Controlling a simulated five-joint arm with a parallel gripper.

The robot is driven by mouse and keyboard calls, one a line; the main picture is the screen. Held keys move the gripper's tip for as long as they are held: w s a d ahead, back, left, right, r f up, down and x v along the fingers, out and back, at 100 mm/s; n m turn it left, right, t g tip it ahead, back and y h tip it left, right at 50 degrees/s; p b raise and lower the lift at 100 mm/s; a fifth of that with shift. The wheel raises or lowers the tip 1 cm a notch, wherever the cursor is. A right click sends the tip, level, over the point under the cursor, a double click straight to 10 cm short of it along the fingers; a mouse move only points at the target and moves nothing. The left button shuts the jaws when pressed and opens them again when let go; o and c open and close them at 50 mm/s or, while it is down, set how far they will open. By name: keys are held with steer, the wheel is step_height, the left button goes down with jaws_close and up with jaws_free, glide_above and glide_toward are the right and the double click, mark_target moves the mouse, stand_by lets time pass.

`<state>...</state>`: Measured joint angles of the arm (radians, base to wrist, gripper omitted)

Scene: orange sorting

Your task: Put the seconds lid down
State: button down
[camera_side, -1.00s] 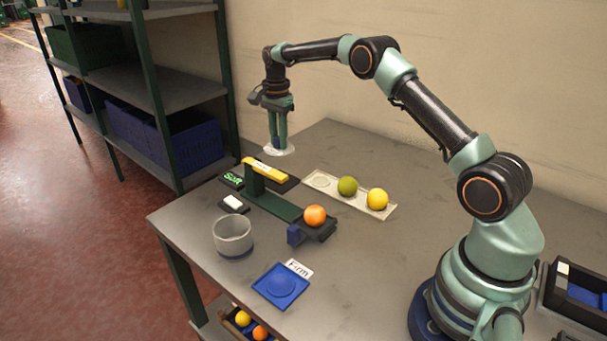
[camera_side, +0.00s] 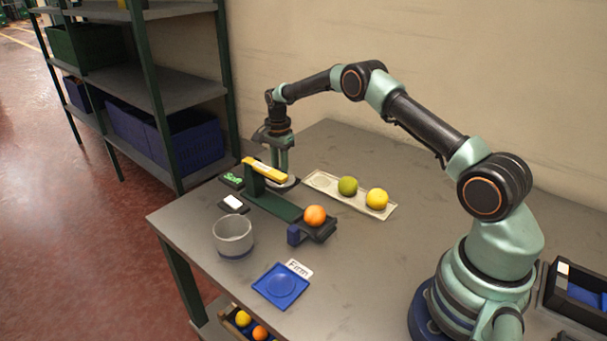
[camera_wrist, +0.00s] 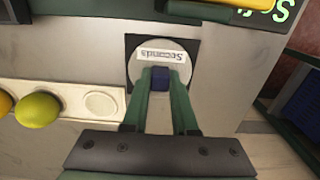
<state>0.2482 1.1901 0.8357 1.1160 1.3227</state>
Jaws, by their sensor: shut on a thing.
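The seconds lid (camera_wrist: 150,55) is a pale round disc with a "Seconds" label and a dark blue knob, seen in the wrist view. My gripper (camera_wrist: 160,76) is shut on the knob. The lid is over a dark square (camera_wrist: 131,42), which shows around its edges. In the side view my gripper (camera_side: 281,170) points down behind the yellow-topped green stand, with the lid (camera_side: 290,184) low at its tips. The stand hides part of the lid. I cannot tell whether the lid touches the dark square.
A pale tray (camera_side: 325,184) holds a green fruit (camera_side: 348,186) and a yellow fruit (camera_side: 377,198). An orange (camera_side: 315,215) sits on the green stand's (camera_side: 273,203) near end. A grey cup (camera_side: 233,238), a blue tray (camera_side: 281,287) and a "Firm" card (camera_side: 299,268) stand in front.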

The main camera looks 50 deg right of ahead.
steer(key=c, duration=0.7)
jaws_free()
steer(key=shift+f, duration=0.1)
